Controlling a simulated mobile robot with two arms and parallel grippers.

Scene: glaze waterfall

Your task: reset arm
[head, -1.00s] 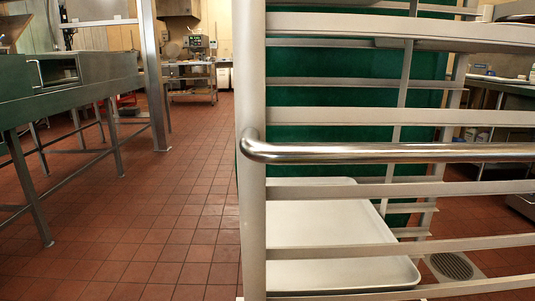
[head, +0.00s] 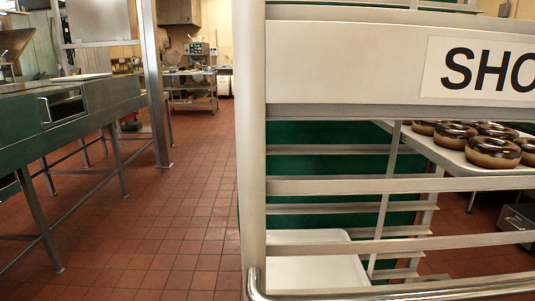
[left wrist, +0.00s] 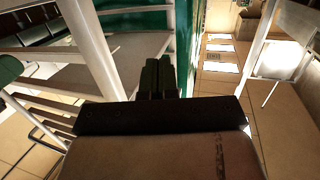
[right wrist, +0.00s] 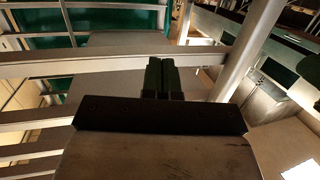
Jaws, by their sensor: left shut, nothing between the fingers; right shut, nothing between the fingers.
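Neither gripper shows in the head view. My left gripper (left wrist: 157,77) is shut and empty in the left wrist view, its two dark fingers together. Pale rack bars and a green panel (left wrist: 184,45) lie beyond it. My right gripper (right wrist: 162,77) is shut and empty in the right wrist view. A pale rail (right wrist: 95,62) and an upright post (right wrist: 247,50) are beyond its fingers. I cannot tell whether either gripper touches the rack.
A metal rack (head: 252,150) stands close in front, with a sign (head: 485,72) reading "SHO" and a handle bar (head: 256,285). A tray (head: 440,155) holds several chocolate-glazed donuts (head: 493,151). A green-sided counter (head: 85,130) stands left; tiled floor (head: 190,200) between is clear.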

